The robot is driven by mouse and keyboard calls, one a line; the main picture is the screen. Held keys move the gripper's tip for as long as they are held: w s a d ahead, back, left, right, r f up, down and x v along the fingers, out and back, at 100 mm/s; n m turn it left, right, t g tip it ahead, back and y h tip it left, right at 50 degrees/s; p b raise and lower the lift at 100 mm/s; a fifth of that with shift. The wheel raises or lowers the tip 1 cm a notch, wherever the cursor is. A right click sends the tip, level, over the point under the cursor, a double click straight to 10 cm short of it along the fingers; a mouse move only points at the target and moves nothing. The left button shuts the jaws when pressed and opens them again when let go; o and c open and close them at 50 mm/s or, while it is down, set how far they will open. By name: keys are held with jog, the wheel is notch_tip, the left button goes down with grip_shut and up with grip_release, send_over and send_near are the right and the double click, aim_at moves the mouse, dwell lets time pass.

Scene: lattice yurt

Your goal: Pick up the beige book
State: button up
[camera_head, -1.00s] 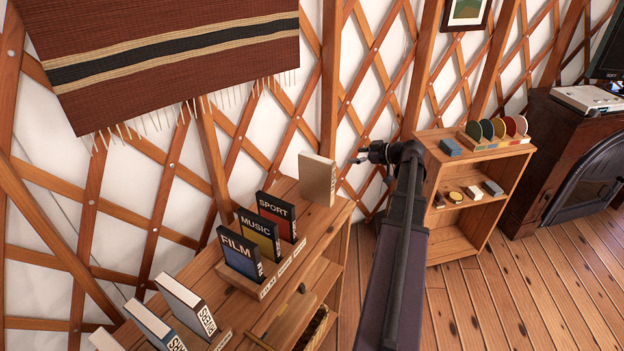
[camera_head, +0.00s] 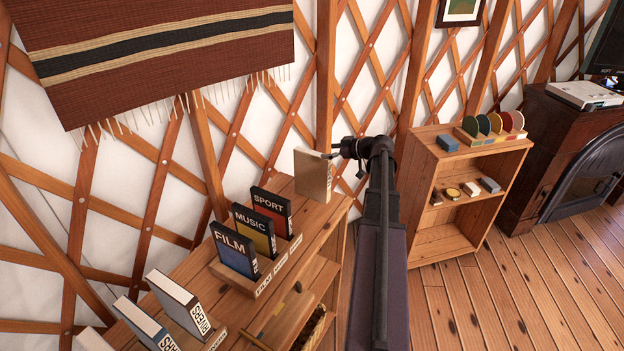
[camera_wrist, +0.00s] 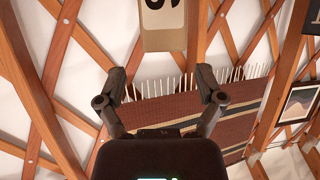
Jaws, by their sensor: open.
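The beige book (camera_head: 313,175) stands upright on the far right end of the shelf top in the head view. In the wrist view the beige book (camera_wrist: 163,32) is at the top centre, with part of a dark letter on it. My gripper (camera_head: 334,154) is at the right upper edge of the book in the head view, one finger overlapping it in the picture. In the wrist view my gripper (camera_wrist: 161,76) is open, its fingers spread apart. The book lies beyond the fingertips there, not between them. I cannot tell whether they touch.
A holder (camera_head: 268,280) with the film (camera_head: 235,250), music (camera_head: 256,230) and sport (camera_head: 271,210) books stands left of the beige book. More books stand at the near left. A lower shelf unit (camera_head: 440,245) is at right. A woven hanging (camera_head: 165,55) covers the wall.

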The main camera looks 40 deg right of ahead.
aim_at(315, 153)
jog(key=shift+w+a, duration=0.1)
jog(key=shift+w, duration=0.1)
jog(key=shift+f, duration=0.1)
jog(key=shift+b+x, duration=0.9)
jog(key=shift+x, duration=0.9)
jog(key=shift+w+a+f, duration=0.4)
jog(key=shift+w+a, duration=0.05)
jog(key=shift+w, duration=0.1)
grip_shut()
